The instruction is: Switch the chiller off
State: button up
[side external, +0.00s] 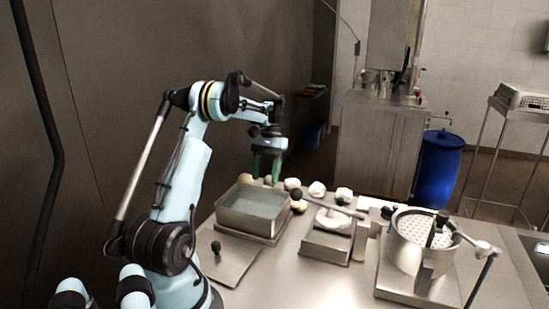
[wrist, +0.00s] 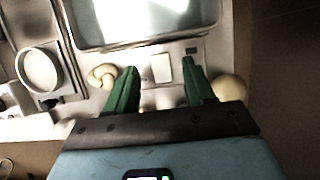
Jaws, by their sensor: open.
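A rectangular metal tank (side external: 229,217) with clear liquid stands on the bench in the side view; it looks like the chiller. Its near wall (wrist: 145,42) shows at the top of the wrist view. Beside that wall lies a strip with a pale rectangle (wrist: 161,68) and a small dark mark (wrist: 190,50); I cannot tell whether either is a switch or how it is set. My gripper (side external: 267,178) points down above the tank's back edge. Its green fingers (wrist: 159,69) are apart with nothing between them, either side of the pale rectangle.
A knotted pale piece (wrist: 102,76) lies left of the fingers, a round one (wrist: 230,88) right. Several pale lumps (side external: 317,188) line the bench's back. A lever press (side external: 328,243) and a perforated basket in a pot (side external: 405,250) stand right. A knobbed plate (side external: 222,262) lies in front.

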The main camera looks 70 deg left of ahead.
jog(key=v, duration=0.9)
jog(key=shift+r, duration=0.15)
jog(key=shift+w+d, duration=0.1)
jog(key=w+d+r+m+t+y, duration=0.2)
jog(key=d, duration=0.7)
jog(key=w+d+r+m+t+y, duration=0.1)
jog(key=w+d+r+m+t, duration=0.1)
jog(key=d, duration=0.6)
jog(key=s+d+f+m+t, duration=0.2)
jog(key=s+d+f+t, duration=0.1)
jog(key=d, duration=0.6)
jog(key=s+d+f+m+t, duration=0.3)
jog(key=s+d, duration=0.1)
jog(key=d, duration=0.5)
jog(key=shift+d+f, duration=0.2)
jog(key=shift+d, duration=0.05)
